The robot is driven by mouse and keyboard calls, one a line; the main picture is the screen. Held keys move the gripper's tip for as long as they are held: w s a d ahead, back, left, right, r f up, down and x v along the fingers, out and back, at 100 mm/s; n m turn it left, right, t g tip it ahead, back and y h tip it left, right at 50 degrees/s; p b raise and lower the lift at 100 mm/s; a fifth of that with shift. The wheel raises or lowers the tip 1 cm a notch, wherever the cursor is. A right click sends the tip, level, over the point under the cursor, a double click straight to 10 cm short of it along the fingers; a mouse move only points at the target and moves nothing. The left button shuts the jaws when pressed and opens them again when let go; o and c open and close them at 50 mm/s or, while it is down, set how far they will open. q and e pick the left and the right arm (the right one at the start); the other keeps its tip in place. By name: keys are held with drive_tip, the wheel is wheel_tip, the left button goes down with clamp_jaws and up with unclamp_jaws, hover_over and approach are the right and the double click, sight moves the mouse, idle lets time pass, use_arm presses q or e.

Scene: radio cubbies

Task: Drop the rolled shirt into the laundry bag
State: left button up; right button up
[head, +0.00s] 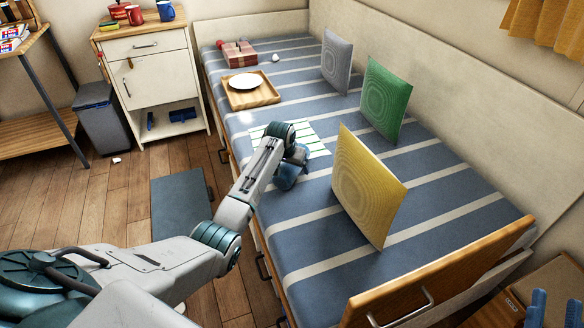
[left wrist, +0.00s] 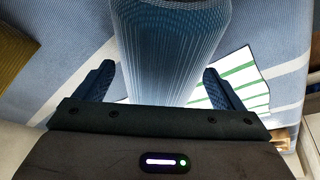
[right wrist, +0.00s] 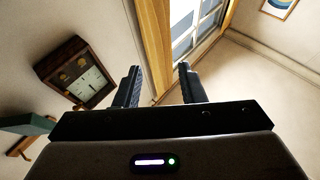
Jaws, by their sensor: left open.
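The rolled shirt (left wrist: 172,45) is a blue, finely ribbed roll on the striped bed, filling the space between my left fingers in the left wrist view. My left gripper (left wrist: 158,80) is open, with one finger on each side of the roll; I cannot tell whether they touch it. In the head view my left gripper (head: 296,163) is low over the middle of the bed, and its wrist hides most of the roll. My right gripper (right wrist: 159,86) is open and empty, pointing up; its fingertips show at the lower right of the head view (head: 554,308). I see no laundry bag that I can identify.
A green-striped cloth (head: 312,143) lies beside my left gripper. A wooden tray (head: 238,101) with a white plate (head: 245,81) is further back. Yellow (head: 365,185), green (head: 385,100) and grey (head: 336,62) cushions stand along the bed. A grey bin (head: 102,118) stands by the cabinet.

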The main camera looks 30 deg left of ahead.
use_arm(q)
drive_tip(key=shift+c, duration=0.2)
drive_tip(key=c, duration=1.2)
drive_tip(key=shift+r, duration=0.1)
